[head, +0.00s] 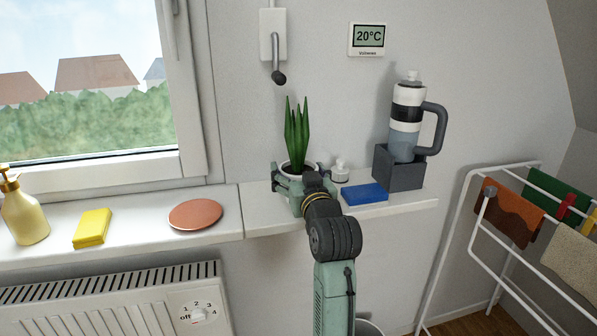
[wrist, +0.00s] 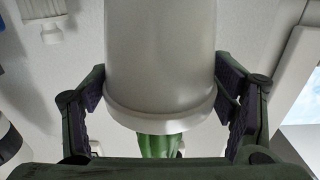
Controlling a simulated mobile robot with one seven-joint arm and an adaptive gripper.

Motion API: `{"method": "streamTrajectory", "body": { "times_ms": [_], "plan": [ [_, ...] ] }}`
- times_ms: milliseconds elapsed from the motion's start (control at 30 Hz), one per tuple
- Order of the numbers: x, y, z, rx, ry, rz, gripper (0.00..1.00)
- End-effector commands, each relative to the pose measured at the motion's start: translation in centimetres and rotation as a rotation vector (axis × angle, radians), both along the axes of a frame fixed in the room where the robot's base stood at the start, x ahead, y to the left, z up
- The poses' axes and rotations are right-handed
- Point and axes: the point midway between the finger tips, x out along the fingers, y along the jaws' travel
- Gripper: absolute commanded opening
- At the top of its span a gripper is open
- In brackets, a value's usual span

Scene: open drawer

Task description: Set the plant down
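The plant (head: 297,133) has upright green pointed leaves and a white pot (head: 311,165), and stands upright above the right ledge (head: 262,224). My gripper (head: 295,185) has a finger on each side of the pot, and it hides the lower pot in the head view. In the wrist view the white pot (wrist: 160,60) appears upside down between the fingers of my gripper (wrist: 165,95), whose pads press against its sides near the rim. Green leaves show below the rim there. I cannot tell whether the pot's base touches the ledge.
On the left sill (head: 150,235) are a round terracotta plate (head: 195,214), a yellow sponge (head: 92,227) and a soap dispenser (head: 24,210). On the right ledge are a blue block (head: 365,193), a small white item (head: 340,171) and a grey holder (head: 397,168) with a bottle (head: 406,115).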

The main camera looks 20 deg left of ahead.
Motion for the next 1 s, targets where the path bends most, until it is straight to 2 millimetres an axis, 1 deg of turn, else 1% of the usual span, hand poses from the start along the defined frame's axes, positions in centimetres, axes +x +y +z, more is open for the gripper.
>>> {"method": "streamTrajectory", "body": {
  "times_ms": [33, 200, 600, 667, 767, 1000],
  "plan": [
    [0.0, 0.0, 0.0, 0.0, 0.0, 0.0, 0.84],
    [0.0, 0.0, 0.0, 0.0, 0.0, 0.0, 0.94],
    [-0.2, -0.2, 0.3, 0.001, -0.001, -0.001, 0.94],
    [-0.8, -0.6, 0.2, 0.002, -0.002, -0.002, 0.94],
    [-2.3, -1.7, 0.1, 0.001, -0.003, -0.003, 0.94],
    [-6.7, -4.6, 0.2, 0.001, -0.004, -0.002, 0.94]
  ]
}}
